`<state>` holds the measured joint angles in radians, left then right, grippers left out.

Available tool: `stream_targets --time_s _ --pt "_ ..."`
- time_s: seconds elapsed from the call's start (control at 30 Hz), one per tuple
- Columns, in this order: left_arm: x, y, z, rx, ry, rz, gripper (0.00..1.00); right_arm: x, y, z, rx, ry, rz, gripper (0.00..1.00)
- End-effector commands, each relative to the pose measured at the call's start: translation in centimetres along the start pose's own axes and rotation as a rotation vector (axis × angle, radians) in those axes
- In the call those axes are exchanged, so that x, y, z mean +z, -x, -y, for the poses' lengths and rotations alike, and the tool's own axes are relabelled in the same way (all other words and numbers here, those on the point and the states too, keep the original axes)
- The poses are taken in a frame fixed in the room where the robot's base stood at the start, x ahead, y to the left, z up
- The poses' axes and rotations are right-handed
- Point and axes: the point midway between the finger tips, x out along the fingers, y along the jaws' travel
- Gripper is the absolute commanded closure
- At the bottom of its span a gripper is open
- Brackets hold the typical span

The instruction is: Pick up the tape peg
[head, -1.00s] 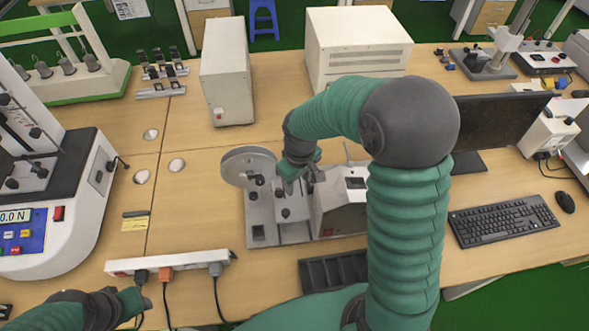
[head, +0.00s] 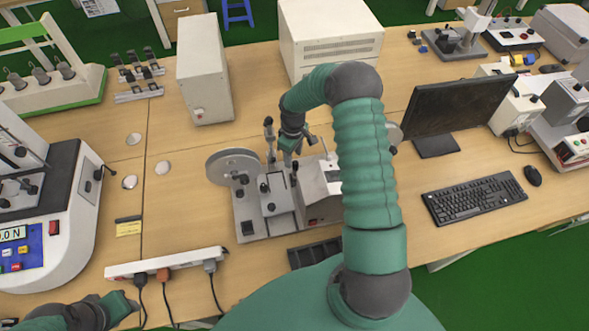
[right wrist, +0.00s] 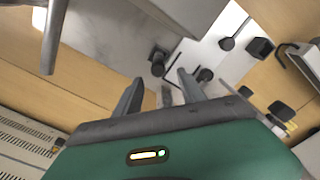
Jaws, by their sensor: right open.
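A grey metal tester (head: 275,222) with a white box housing stands on the table, with a round disc (head: 232,165) at its left. I cannot tell surely which part is the tape peg. A slim upright post with dark knobs (head: 269,135) stands beside my right gripper (head: 289,165). That gripper is open and points down over the tester, among its knobs and posts. In the right wrist view its two fingers (right wrist: 160,92) are apart, with a small metal rod (right wrist: 166,98) showing between them. My left gripper (head: 128,306) is low at the left, near the power strip.
A power strip (head: 166,263) with cables lies in front of the tester, and a dark tray (head: 313,254) to its lower right. A monitor (head: 452,104), keyboard (head: 474,197) and mouse (head: 533,175) are at the right.

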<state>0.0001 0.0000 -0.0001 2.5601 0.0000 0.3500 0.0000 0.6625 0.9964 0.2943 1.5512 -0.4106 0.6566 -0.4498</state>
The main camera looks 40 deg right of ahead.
Motion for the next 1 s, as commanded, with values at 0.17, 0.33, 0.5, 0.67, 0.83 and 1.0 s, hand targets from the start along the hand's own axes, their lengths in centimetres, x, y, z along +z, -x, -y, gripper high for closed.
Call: stream_targets --time_s 0.17,0.33,0.5,0.67,0.83,1.0 --pt "-0.2 0.7 0.0 0.0 0.0 0.0 0.64 0.1 -1.9 0.0 -0.001 -0.001 -0.001 0.53" --pt "-0.6 2.5 0.0 0.0 0.0 0.0 0.64 0.8 -4.5 0.1 -0.003 -0.001 0.001 0.53" --pt "-0.6 2.7 0.0 0.0 0.0 0.0 0.64 0.6 -6.8 -0.1 0.002 -0.001 -0.002 0.53" --pt "-0.6 2.5 0.0 0.0 0.0 0.0 0.64 0.6 -7.0 -0.1 0.003 -0.001 -0.003 0.53" --pt "-0.6 2.5 0.0 0.0 0.0 0.0 0.64 0.6 -7.0 -0.1 0.003 -0.001 -0.003 0.71" --pt "-0.6 2.5 0.0 0.0 0.0 0.0 0.64 0.6 -7.0 -0.1 0.002 -0.001 -0.003 0.93"
